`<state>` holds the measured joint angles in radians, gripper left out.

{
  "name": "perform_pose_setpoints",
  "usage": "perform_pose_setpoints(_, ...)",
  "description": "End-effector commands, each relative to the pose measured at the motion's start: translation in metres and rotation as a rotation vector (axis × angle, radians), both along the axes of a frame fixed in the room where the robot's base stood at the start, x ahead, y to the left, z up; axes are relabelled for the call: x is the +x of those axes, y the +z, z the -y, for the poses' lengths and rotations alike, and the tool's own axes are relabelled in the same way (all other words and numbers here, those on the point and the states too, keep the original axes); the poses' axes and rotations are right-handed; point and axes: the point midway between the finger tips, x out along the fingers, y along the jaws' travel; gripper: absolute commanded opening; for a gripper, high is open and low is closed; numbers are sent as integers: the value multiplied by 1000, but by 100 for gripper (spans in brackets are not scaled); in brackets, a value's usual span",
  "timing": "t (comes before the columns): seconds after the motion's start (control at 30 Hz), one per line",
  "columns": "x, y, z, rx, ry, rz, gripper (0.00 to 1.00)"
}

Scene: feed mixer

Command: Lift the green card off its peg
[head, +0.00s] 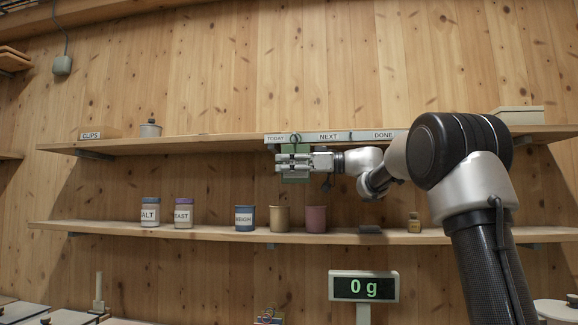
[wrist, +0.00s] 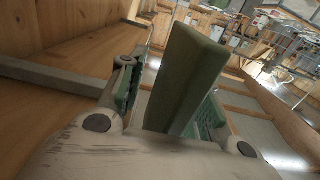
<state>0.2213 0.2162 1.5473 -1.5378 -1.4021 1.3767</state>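The green card (head: 296,147) is in front of a white label rail (head: 308,137), between the TODAY and NEXT labels. A dark ring or peg (head: 295,138) shows at its top; whether the card still bears on it is unclear. My gripper (head: 291,161) covers the card's middle, with green showing above and below. In the wrist view the green card (wrist: 187,75) stands between my two fingers (wrist: 170,100). The fingers look open around it, with a narrow gap on the left side. Contact on the right side is hard to tell.
The rail runs along the upper shelf edge (head: 200,142), to DONE. Space between the shelves is free left of my gripper.

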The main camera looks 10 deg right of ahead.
Motion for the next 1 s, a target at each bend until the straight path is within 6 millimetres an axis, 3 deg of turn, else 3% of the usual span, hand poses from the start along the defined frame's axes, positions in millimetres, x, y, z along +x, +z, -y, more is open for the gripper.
perform_pose_setpoints(0.03, 0, 0, 0, 0, 0, 0, 28)
perform_pose_setpoints(0.2, 0, 0, 0, 0, 0, 0, 0)
perform_pose_setpoints(1.0, -2, 13, 0, 0, 0, 1, 0)
